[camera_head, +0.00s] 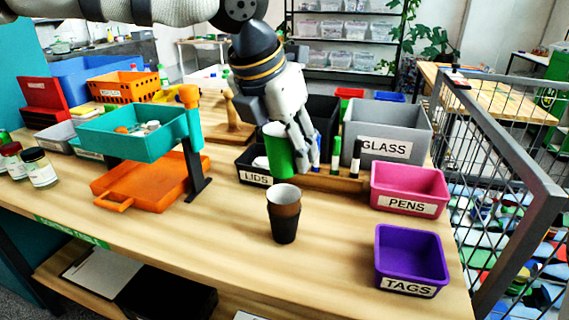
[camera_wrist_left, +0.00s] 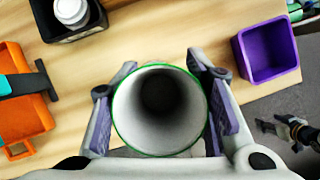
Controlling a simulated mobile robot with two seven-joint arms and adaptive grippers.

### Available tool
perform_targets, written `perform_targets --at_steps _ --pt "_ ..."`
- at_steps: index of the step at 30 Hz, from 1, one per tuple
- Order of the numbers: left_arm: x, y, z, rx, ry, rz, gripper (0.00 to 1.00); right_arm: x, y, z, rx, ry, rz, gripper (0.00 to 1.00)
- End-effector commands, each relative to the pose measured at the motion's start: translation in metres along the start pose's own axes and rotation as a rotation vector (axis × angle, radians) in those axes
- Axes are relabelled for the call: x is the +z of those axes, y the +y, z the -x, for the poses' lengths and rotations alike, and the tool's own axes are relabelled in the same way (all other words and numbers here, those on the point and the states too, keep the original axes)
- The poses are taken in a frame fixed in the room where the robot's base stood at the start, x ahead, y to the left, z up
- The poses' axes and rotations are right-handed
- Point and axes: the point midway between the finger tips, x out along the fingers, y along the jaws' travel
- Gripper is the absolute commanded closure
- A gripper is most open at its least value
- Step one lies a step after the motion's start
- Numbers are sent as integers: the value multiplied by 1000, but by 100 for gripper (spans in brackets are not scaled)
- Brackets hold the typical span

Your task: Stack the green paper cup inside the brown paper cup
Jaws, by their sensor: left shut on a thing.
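The green paper cup (camera_head: 279,152) is held in my left gripper (camera_head: 303,155), above the table, behind and a little above the brown cup in the head view. In the left wrist view I look into the green cup's white inside (camera_wrist_left: 160,110), with my left gripper's fingers on either side of its wall. The brown paper cup (camera_head: 285,209) stands upright on the table, its mouth up and white inside, with a black lower part. It does not show in the left wrist view. My right gripper is not in view.
The black LIDS bin (camera_head: 247,176), pink PENS bin (camera_head: 408,205), grey GLASS bin (camera_head: 385,150) and purple TAGS bin (camera_head: 411,286) are around the cups. Markers stand in a wooden holder (camera_head: 345,183). A teal tray (camera_head: 125,145) is raised on the left. Table around the brown cup is clear.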

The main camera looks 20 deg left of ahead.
Motion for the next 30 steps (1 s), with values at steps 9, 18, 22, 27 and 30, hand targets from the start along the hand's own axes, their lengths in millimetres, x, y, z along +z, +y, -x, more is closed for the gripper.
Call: perform_targets --at_steps 9,18,22,27,30 --pt "2 5 -8 -7 -2 -15 68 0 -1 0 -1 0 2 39" --pt "-6 5 -26 -6 -2 -14 68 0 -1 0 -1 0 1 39" --pt "-10 4 -34 -8 -1 -15 68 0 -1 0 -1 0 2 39" --pt "-13 5 -43 -7 -2 -13 68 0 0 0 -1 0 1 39" --pt "-15 5 -46 -7 -2 -14 68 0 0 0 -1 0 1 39"
